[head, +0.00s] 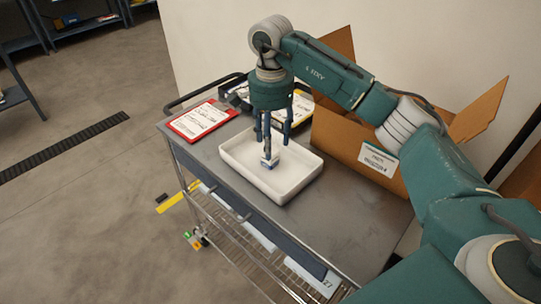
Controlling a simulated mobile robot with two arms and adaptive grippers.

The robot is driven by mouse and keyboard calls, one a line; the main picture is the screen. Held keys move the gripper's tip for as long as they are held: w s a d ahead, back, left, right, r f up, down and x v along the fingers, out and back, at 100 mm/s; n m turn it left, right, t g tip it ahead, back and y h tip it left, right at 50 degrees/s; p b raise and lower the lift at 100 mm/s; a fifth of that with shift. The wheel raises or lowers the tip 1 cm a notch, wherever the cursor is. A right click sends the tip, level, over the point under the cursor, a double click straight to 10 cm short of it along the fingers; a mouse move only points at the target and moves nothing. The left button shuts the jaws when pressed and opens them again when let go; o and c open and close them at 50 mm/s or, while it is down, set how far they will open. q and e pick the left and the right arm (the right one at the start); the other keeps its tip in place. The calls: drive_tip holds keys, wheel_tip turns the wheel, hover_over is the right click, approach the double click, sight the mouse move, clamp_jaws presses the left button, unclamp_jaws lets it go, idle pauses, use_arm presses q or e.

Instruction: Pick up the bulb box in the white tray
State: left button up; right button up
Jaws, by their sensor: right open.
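The white tray (299,188) lies on the grey top of a metal cart. A small box (269,163), white and blue, stands inside it near the middle; it looks like the bulb box. My right gripper (270,146) points straight down over the tray, with its fingers spread. The fingertips are just above or around the top of the small box and partly cover it. I cannot tell whether they touch it. My left gripper is not in view.
A red-edged clipboard (203,119) lies left of the tray. An open cardboard box (345,143) stands close behind and right of the tray, beside my arm. The cart's front right top (350,225) is clear. A wall stands behind.

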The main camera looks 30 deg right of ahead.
drive_tip(key=f, duration=0.1)
drive_tip(key=f+p, duration=0.1)
drive_tip(key=f, duration=0.3)
drive_tip(key=shift+w+a+p, duration=0.25)
drive_tip(key=shift+w+p, duration=0.05)
drive_tip(key=shift+p, duration=0.1)
drive_tip(key=shift+f, duration=0.4)
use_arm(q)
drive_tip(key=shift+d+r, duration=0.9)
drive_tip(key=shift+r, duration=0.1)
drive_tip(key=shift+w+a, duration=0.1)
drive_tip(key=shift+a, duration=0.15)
use_arm(e)
drive_tip(key=c, duration=1.1)
